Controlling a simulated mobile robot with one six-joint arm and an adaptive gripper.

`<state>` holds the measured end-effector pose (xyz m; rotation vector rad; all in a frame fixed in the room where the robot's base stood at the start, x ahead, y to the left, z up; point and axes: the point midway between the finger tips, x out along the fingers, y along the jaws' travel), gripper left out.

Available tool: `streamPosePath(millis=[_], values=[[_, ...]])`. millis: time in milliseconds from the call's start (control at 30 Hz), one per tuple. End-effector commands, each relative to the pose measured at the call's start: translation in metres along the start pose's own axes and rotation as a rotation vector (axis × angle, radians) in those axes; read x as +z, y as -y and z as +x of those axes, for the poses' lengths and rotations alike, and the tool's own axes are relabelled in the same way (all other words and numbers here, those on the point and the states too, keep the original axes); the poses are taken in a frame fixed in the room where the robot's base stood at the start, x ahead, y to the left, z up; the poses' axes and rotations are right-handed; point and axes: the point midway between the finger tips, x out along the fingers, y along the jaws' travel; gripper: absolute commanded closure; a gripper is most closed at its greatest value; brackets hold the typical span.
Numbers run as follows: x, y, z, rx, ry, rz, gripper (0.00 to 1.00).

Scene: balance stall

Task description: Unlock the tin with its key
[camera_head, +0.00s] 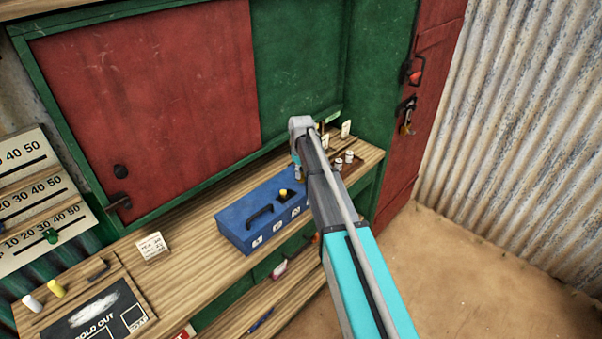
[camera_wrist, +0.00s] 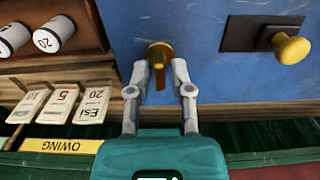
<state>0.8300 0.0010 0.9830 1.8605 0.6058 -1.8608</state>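The blue tin (camera_head: 245,226) stands on the wooden counter, with a black handle and a yellow knob (camera_head: 284,193) in a dark recess. In the wrist view the blue surface of the tin (camera_wrist: 215,75) fills the upper part, with the yellow knob on a dark plate (camera_wrist: 252,33) at the right. A yellow key (camera_wrist: 159,54) shows against the tin, between the fingertips of my gripper (camera_wrist: 160,66). I cannot tell how deep the key sits.
White numbered cylinders (camera_wrist: 54,30) and price tags (camera_wrist: 62,105) lie beside the tin, above a yellow OWING label (camera_wrist: 60,146). A small white card (camera_head: 152,247) stands on the counter to the left. A red door (camera_head: 428,85) with a padlock (camera_head: 406,120) is at the right.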

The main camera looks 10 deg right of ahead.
Motion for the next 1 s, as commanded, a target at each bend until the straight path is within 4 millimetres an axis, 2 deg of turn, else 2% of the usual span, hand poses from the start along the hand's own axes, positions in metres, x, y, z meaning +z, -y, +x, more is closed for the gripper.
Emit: streamPosePath(millis=[33,100,633,1000], values=[[0.0000,0.0000,0.0000,0.000,0.000,0.000,0.90],[0.0000,0.0000,0.0000,0.000,0.000,0.000,1.00],[0.0001,0.0002,0.0001,-0.001,0.000,0.040,1.00],[0.0003,0.0002,0.0001,-0.001,0.000,0.251,1.00]])
